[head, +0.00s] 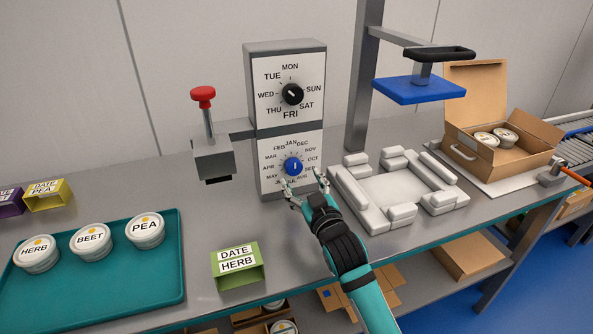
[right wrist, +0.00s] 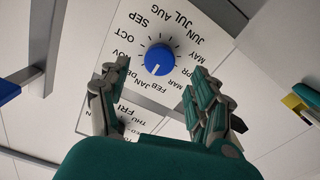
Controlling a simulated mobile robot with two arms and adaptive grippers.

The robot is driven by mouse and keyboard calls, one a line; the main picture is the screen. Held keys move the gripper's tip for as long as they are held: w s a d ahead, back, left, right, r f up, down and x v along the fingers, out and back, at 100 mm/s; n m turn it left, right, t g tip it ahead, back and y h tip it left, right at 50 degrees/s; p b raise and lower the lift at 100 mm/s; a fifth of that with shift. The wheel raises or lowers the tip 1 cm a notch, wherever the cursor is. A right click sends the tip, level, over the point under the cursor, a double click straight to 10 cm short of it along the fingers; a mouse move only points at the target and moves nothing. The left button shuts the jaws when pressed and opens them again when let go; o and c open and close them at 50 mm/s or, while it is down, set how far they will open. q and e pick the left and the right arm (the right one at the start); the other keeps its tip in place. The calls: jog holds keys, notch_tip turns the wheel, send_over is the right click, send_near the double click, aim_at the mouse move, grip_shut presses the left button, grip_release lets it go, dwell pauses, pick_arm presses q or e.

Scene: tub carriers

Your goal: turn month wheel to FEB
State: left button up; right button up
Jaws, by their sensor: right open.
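The month wheel is a blue knob (head: 293,167) on the lower white dial panel of an upright grey box. Month labels ring it, with JAN at the top and FEB just left of it in the head view. In the right wrist view the blue knob (right wrist: 159,58) has a white line pointing down towards the FEB and JAN labels; I cannot tell exactly which. My right gripper (head: 302,181) is open just in front of and below the knob. Its fingers (right wrist: 150,75) are spread to either side, apart from the knob. My left gripper is out of view.
A black weekday knob (head: 292,94) sits above. A red-handled press (head: 203,95) stands left of the box. A green DATE HERB block (head: 240,269), a teal tray (head: 120,290) with tubs, a grey fixture (head: 365,215) and an open carton (head: 500,160) lie around.

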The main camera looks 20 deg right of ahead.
aim_at(295, 170)
jog(key=w, duration=0.4)
jog(key=shift+w, duration=0.35)
jog(key=shift+w+a, duration=0.1)
jog(key=shift+w, duration=0.05)
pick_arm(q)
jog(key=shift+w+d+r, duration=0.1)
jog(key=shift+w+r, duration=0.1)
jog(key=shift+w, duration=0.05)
pick_arm(e)
jog(key=c, duration=1.2)
